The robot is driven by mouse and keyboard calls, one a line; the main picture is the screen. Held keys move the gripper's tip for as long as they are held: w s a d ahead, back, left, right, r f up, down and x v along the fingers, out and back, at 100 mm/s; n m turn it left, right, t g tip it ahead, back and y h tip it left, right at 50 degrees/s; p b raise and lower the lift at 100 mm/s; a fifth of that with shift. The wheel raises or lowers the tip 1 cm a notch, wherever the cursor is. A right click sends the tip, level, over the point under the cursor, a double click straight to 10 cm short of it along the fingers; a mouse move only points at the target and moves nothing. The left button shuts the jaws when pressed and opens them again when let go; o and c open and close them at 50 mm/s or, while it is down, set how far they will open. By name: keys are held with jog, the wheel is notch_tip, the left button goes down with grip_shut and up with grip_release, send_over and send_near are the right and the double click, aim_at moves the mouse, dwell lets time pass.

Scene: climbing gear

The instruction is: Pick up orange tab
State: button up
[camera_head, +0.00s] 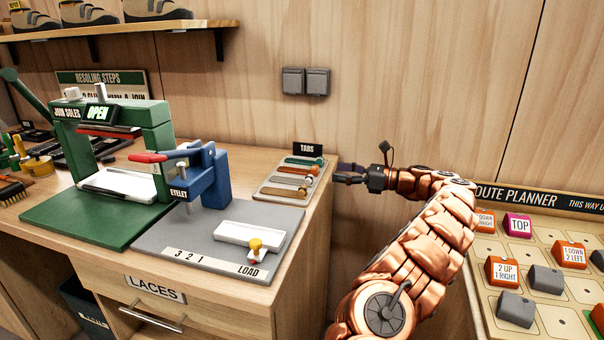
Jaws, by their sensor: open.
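A shallow tabs tray (262,189) lies at the right back corner of the workbench, in front of a black TABS sign (308,149). It holds several narrow tabs in rows: a teal one at the back, a reddish-orange one (314,171) just in front of it, then a grey one and a brown one at the front. The tabs are small, so their exact colours are hard to tell. My gripper (342,174) is open and empty, just right of the tray, pointing left. It appears apart from the tabs.
A blue eyelet press (208,178) on a grey base stands left of the tray. A green sole press (158,134) stands further left. A route planner board (487,250) with blocks is at right. The wood wall is close behind.

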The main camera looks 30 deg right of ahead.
aim_at(318, 167)
jog(key=shift+b+x, duration=0.45)
jog(key=shift+x, duration=3)
jog(key=shift+r, duration=0.15)
jog(key=shift+c, duration=0.3)
jog(key=shift+d, duration=0.1)
jog(key=c, duration=0.9)
